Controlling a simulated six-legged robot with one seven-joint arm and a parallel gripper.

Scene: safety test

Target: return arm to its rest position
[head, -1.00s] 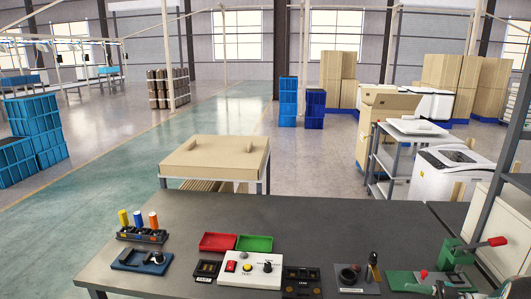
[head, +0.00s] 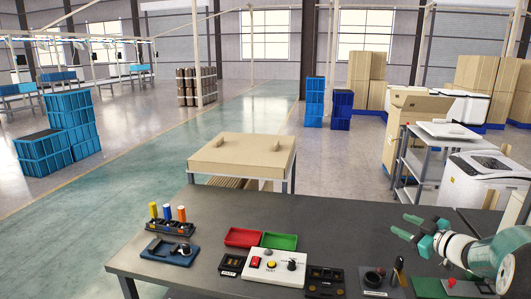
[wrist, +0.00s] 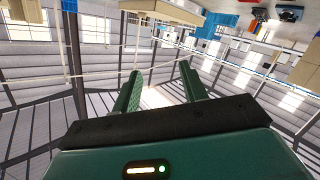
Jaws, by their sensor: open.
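My gripper (head: 405,227) is at the right of the head view, above the right part of the dark grey workbench (head: 215,205). It is green, and its two fingers point left and are apart with nothing between them. In the wrist view, the two green fingers (wrist: 163,88) are spread and empty, with the hall's roof and walls seen beyond them, upside down. My arm's rounded link fills the lower right corner of the head view and hides part of the bench there.
The bench holds a rack of coloured cylinders (head: 169,224), red (head: 243,237) and green (head: 279,241) trays, and a white button panel (head: 273,266). A table with a beige top (head: 240,155) stands behind. A shelf cart (head: 412,160) and white machine (head: 480,180) stand at right.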

